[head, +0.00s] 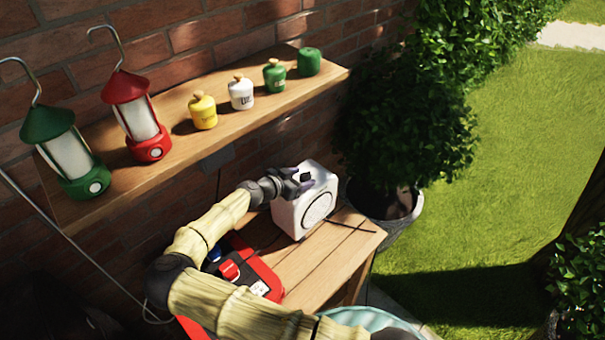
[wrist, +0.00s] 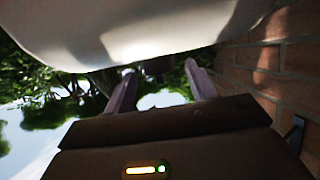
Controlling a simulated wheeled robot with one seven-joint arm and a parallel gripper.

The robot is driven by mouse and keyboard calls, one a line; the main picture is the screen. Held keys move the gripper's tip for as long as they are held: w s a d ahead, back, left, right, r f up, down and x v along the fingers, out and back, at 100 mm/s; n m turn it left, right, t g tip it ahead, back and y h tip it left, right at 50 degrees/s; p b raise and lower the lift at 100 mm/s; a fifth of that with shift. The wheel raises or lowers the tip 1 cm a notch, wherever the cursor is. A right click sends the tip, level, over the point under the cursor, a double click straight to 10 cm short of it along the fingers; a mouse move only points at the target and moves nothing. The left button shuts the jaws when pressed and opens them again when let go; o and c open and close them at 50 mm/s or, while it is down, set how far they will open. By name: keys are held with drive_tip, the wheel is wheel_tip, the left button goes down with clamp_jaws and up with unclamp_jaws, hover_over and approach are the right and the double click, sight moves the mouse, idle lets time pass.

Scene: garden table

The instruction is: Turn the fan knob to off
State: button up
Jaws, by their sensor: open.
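The white box-shaped fan (head: 312,208) stands on the wooden table, its round dark-ringed grille facing the front right. My gripper (head: 301,183) is at the fan's top, reaching in from the left. A small dark piece, apparently the knob (head: 304,176), shows there, partly hidden by the gripper. In the wrist view the fan's white body (wrist: 120,30) fills the top. My gripper's two purple fingers (wrist: 160,88) are open, and a dark shape that looks like the knob (wrist: 157,66) shows between and beyond their tips. Contact and the knob's setting cannot be made out.
A red case (head: 262,275) lies on the wooden table (head: 325,262) under my arm. A shelf (head: 185,150) with lanterns and small canisters runs along the brick wall above. A potted bush (head: 400,215) stands just right of the fan; lawn lies beyond.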

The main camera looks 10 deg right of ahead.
drive_tip(key=shift+w+d+f, duration=0.25)
drive_tip(key=shift+d, duration=0.1)
drive_tip(key=shift+c, duration=0.5)
drive_tip(key=c, duration=0.9)
